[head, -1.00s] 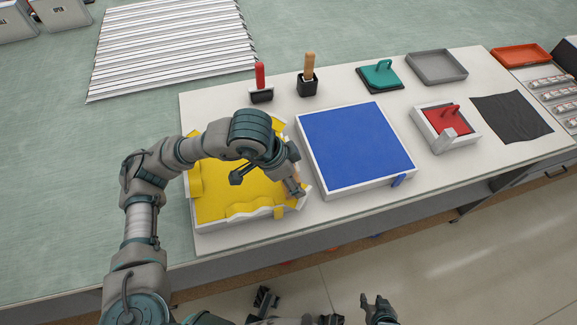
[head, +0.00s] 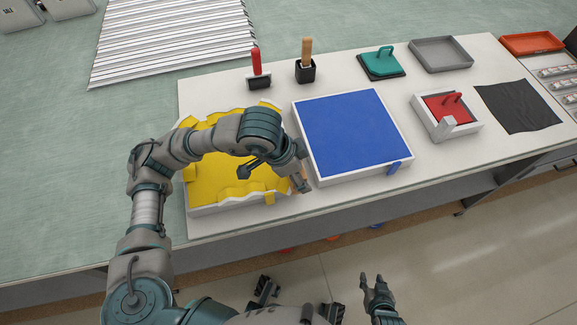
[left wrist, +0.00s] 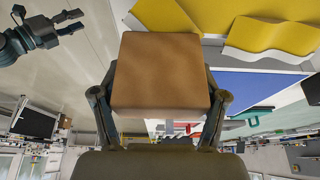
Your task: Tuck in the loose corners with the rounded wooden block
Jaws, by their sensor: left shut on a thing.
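The white frame (head: 240,204) at the left of the work board holds a yellow sheet (head: 215,172) whose edges stand up in waves. Loose yellow flaps (head: 240,190) lie along its near rim. My left gripper (head: 302,181) is by the frame's near right corner, close to the blue frame. It is shut on the wooden block, which is mostly hidden in the head view. In the left wrist view the brown block (left wrist: 160,75) fills the space between the fingers, with yellow flaps (left wrist: 268,36) beyond it. My right gripper (head: 372,285) is open and empty, off the table's near side.
A blue-filled frame (head: 355,135) stands right of the yellow one. Behind are a red-handled tool (head: 257,70), a wooden-handled brush (head: 306,60) and a teal-handled block (head: 382,62). A red block in a white tray (head: 446,107) and a black cloth (head: 518,106) lie right.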

